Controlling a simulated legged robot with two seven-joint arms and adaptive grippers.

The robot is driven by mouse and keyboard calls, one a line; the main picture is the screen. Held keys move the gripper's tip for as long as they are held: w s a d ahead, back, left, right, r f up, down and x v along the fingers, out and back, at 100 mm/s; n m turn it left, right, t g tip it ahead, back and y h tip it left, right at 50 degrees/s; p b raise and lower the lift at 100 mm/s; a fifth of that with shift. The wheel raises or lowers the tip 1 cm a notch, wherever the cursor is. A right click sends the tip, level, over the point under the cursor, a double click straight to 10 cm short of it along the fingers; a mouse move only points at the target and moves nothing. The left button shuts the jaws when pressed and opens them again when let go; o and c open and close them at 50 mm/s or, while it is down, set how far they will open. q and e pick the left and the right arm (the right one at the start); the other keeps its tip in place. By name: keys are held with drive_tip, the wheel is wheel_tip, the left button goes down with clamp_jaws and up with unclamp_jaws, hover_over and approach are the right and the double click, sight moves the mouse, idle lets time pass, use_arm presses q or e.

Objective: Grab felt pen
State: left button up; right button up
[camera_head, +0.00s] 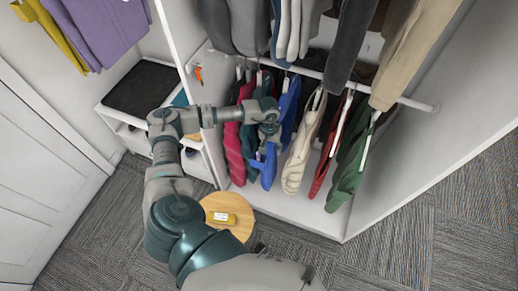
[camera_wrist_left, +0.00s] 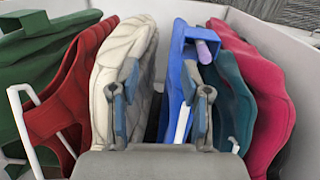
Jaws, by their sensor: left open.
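A short lilac cylinder (camera_wrist_left: 208,50), which may be the felt pen, shows in the left wrist view against a blue block-like piece (camera_wrist_left: 190,48) among the hanging clothes. I cannot tell exactly how it is held there. In the head view my left gripper (camera_head: 270,133) is in front of the hanging clothes, above a bright blue piece (camera_head: 262,163). In the left wrist view its two fingers (camera_wrist_left: 161,78) are apart with nothing between them, and the lilac cylinder is beyond and right of the right finger. My right gripper is not in view.
Clothes on hangers, including a cream garment (camera_head: 303,150) and a green one (camera_head: 351,165), crowd the closet on both sides. A rail (camera_head: 410,103) runs above them. Carpet at right is clear.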

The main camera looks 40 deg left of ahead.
use_arm(q)
drive_tip(key=r+y, duration=0.1)
hover_over(258, 159)
drive_tip(key=w, duration=0.2)
wheel_tip(258, 159, down, 12)
drive_tip(key=s+a+p, duration=0.1)
drive_tip(key=shift+m+p, duration=0.3)
drive_tip(key=shift+p, duration=0.05)
drive_tip(key=shift+s+d+r, duration=0.15)
drive_tip(key=c, duration=0.7)
drive_tip(key=shift+d, duration=0.1)
clamp_jaws()
drive_tip(key=shift+d+r, duration=0.1)
drive_tip(key=shift+d, duration=0.05)
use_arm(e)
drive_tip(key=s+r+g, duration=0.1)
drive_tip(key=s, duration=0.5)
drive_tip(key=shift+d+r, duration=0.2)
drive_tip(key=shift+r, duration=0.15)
